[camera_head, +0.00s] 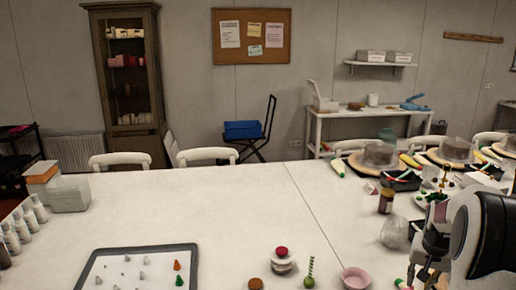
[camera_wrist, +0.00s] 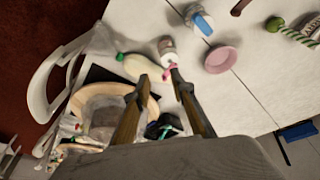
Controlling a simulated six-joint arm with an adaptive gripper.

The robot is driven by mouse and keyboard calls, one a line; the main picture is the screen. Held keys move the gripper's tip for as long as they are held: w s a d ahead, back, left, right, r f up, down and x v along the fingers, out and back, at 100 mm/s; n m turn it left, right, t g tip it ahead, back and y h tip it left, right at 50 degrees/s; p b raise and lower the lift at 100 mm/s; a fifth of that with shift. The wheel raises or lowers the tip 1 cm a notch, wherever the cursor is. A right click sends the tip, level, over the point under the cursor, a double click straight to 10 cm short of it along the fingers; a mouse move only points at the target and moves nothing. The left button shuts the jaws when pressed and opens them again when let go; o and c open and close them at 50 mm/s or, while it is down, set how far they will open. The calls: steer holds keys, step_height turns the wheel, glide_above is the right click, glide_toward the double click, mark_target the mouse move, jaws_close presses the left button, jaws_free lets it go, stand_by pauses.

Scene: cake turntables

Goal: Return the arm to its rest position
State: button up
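My gripper (camera_head: 425,278) is at the right edge of the head view, low over the right part of the white table (camera_head: 250,205). In the wrist view my gripper (camera_wrist: 160,77) shows two fingers spread apart with an empty gap. A small white-and-pink container (camera_wrist: 167,48) lies beyond the fingertips, apart from them as far as I can see. A round turntable with a grey cake (camera_wrist: 103,118) is partly hidden behind the left finger.
A dark-rimmed tray (camera_head: 190,247) with small pieces lies front left. A pink bowl (camera_head: 355,277), a striped stick (camera_head: 310,272) and a small red-topped jar (camera_head: 281,260) stand front centre. A dark jar (camera_head: 386,201) and a clear bag (camera_head: 394,233) are near my arm. The table's middle is clear.

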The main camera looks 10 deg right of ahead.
steer(key=s+a+r+n+t, duration=0.1)
steer(key=s+a+r, duration=0.3)
steer(key=s+a, duration=0.4)
steer(key=s+a+r+n+t+y, duration=0.1)
steer(key=s+a+r+n, duration=0.3)
steer(key=s+a, duration=0.5)
steer(key=s+a+r+n+t+y, duration=0.1)
steer(key=s+a+r, duration=0.5)
steer(key=a, duration=1.4)
steer(key=shift+s+r+n, duration=0.25)
steer(key=shift+s+n, duration=0.65)
steer(key=shift+s, duration=0.45)
steer(key=o, duration=2.2)
steer(key=w+d+g+h, duration=0.1)
steer(key=w+d, duration=0.5)
steer(key=w, duration=0.2)
steer(key=w+d+f+g+h, duration=0.1)
steer(key=w+d, duration=0.6)
steer(key=w, duration=0.1)
steer(key=w+d+f+g+h, duration=0.1)
steer(key=w+d, duration=0.5)
steer(key=w, duration=0.3)
steer(key=shift+d+f+h, duration=0.15)
steer(key=shift+d+h, duration=0.05)
steer(key=shift+h, duration=0.2)
